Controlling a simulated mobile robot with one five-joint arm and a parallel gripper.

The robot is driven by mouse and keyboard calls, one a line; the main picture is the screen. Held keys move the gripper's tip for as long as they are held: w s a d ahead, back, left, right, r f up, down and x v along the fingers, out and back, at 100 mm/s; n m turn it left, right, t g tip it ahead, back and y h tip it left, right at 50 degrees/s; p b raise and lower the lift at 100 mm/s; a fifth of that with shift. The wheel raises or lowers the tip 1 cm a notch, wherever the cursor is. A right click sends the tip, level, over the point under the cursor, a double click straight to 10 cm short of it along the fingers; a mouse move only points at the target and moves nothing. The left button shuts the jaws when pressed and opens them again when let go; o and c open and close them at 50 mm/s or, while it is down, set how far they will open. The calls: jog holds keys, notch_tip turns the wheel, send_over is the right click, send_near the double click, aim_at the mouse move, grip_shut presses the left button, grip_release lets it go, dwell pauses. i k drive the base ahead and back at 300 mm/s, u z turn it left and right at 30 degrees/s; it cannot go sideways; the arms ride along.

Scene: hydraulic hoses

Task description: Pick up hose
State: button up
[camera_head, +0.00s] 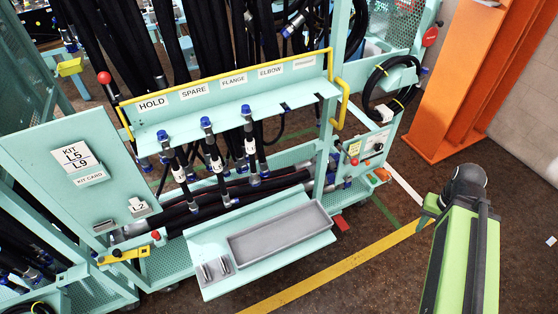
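Three short black hoses with blue end caps and white number tags hang from the pale green labelled rack (290,92). The left hose (179,172) hangs below the HOLD and SPARE labels, the middle hose (214,158) is beside it, and the right hose (249,148) is below FLANGE. A coiled black hose (372,95) hangs on the rack's right end. More long black hoses (195,35) hang behind. My green arm (455,260) with a dark joint is at the lower right, well apart from the hoses. My gripper's fingers do not show.
A grey tray (280,236) sits on a pale green shelf below the hoses, with small metal parts at its left. A kit card panel (60,195) stands at the left. An orange post (470,85) rises at the right. Dark floor is open at the lower right.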

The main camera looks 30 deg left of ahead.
aim_at(206, 124)
jog(key=z, duration=0.25)
jog(key=k, duration=1.5)
jog(key=u, duration=2.3)
jog(key=i, duration=1)
jog(key=z, duration=0.15)
